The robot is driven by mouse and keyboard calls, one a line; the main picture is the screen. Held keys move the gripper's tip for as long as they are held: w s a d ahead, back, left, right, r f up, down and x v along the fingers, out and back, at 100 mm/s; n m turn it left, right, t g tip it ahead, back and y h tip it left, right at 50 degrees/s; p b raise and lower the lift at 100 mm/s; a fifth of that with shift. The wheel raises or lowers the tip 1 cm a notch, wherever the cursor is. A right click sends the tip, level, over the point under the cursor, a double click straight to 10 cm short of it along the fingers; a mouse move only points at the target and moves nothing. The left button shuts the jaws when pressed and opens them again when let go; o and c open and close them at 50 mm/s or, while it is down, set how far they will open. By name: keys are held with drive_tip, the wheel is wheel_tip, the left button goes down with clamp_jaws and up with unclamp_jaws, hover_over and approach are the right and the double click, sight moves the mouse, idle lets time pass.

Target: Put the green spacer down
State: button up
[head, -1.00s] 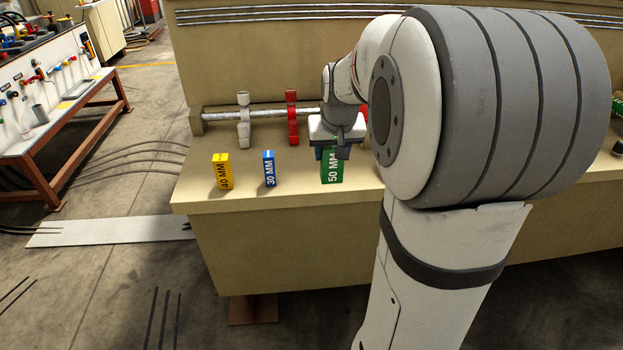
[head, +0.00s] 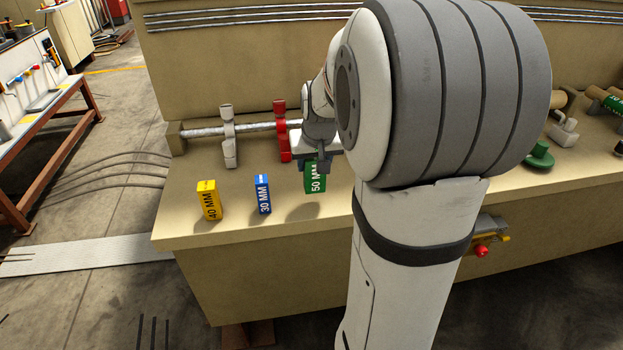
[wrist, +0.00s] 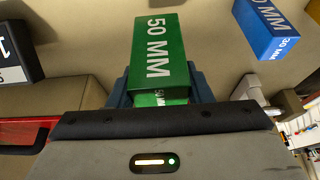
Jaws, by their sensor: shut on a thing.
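The green spacer (head: 315,179), marked 50 MM, is between the fingers of my gripper (head: 316,163). It hangs upright above the bench top, with its shadow on the bench apart from it. In the wrist view the green spacer (wrist: 158,50) sits between the two dark fingers of my gripper (wrist: 161,88), which are shut on it. The arm hides part of the bench behind and to the right of it.
A blue 30 MM spacer (head: 262,194) and a yellow 40 MM spacer (head: 209,200) stand to the left on the bench (head: 240,228). Behind are a metal rod with a grey clamp (head: 229,140) and a red clamp (head: 281,135). A red button (head: 481,251) is on the bench front.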

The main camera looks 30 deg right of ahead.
sight(314, 177)
drive_tip(key=shift+f, duration=2.1)
drive_tip(key=shift+f, duration=0.2)
drive_tip(key=o, duration=1.3)
